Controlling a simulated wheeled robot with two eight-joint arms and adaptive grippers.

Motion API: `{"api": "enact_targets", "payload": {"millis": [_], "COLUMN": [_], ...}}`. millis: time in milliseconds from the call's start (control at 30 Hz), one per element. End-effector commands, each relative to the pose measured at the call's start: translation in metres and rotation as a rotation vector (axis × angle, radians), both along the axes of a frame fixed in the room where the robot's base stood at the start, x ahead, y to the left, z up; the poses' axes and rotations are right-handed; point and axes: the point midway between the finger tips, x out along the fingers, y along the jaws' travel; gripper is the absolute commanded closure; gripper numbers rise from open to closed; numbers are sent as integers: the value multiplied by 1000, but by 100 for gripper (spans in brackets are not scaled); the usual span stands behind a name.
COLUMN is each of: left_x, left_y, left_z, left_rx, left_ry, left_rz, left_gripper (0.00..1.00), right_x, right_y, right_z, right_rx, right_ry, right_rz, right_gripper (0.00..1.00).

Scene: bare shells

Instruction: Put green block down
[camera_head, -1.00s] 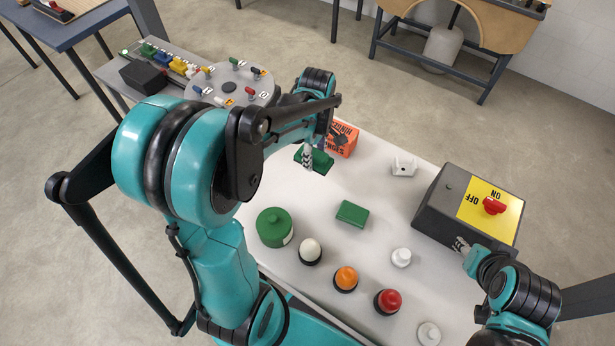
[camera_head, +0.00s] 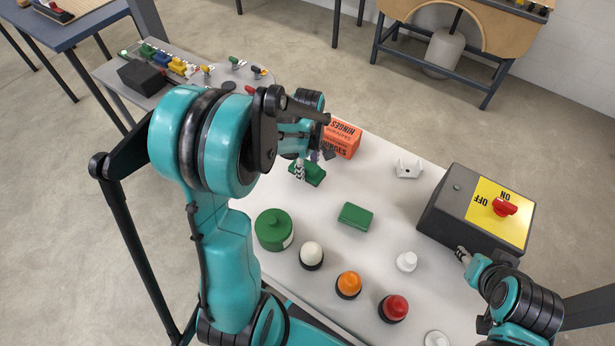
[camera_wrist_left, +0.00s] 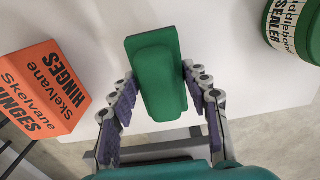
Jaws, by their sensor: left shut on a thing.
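My left gripper (camera_head: 300,172) is shut on a green block (camera_head: 314,174) near the far left edge of the white table (camera_head: 385,190). In the left wrist view the green block (camera_wrist_left: 160,75) lies between the two fingers of the gripper (camera_wrist_left: 163,98). I cannot tell whether its underside touches the table. A second green block (camera_head: 355,216) lies free near the middle of the table. My right gripper (camera_head: 462,254) is low beside the dark switch box; its fingers are too small to tell open from shut.
An orange hinges box (camera_head: 341,140) stands close behind the held block. A green sealer tin (camera_head: 273,230), white knob (camera_head: 311,254), orange knob (camera_head: 348,284) and red knob (camera_head: 393,307) line the near side. The switch box (camera_head: 462,213) stands right. Bare tabletop surrounds the free block.

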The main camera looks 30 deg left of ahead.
Motion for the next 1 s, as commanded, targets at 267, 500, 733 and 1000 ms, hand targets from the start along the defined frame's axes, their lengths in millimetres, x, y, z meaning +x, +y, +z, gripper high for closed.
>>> {"api": "enact_targets", "payload": {"millis": [267,500,733,1000], "left_x": [0,0,0,0], "left_y": [1,0,0,0], "left_z": [-36,-40,-43,-43], "left_rx": [0,0,0,0], "left_ry": [0,0,0,0], "left_rz": [-1,0,0,0], "left_gripper": [84,84,45,32], "right_x": [0,0,0,0], "right_y": [0,0,0,0], "right_z": [-19,-19,-23,-22], "right_rx": [0,0,0,0], "right_ry": [0,0,0,0], "right_rz": [0,0,0,0], "right_gripper": [60,60,60,60]}}
